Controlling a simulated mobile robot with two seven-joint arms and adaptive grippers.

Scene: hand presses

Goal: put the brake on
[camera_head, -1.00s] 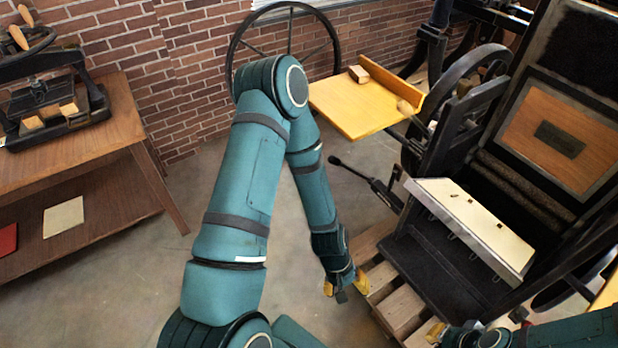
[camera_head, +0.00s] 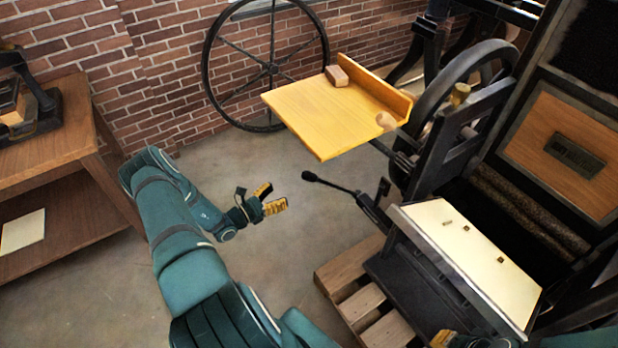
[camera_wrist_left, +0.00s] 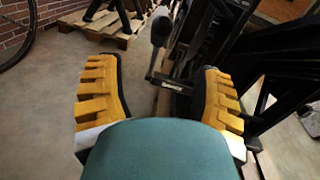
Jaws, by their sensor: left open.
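The brake is probably the black lever (camera_head: 345,190) low on the left side of the press, sticking out to the left with a rounded knob at its end. My left gripper (camera_head: 270,198) is open and empty, a little left of the knob and apart from it. In the left wrist view the lever's dark knob (camera_wrist_left: 161,30) shows ahead, between the lines of my two yellow fingers. My right gripper (camera_head: 443,340) shows only as a yellow fingertip at the bottom edge; the rest is hidden.
The black press (camera_head: 440,150) stands on a wooden pallet (camera_head: 345,270). A yellow shelf (camera_head: 325,115) juts out above the lever, and a pale slanted board (camera_head: 470,255) is right of it. A large wheel (camera_head: 270,65) leans at the brick wall. The floor around my left gripper is clear.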

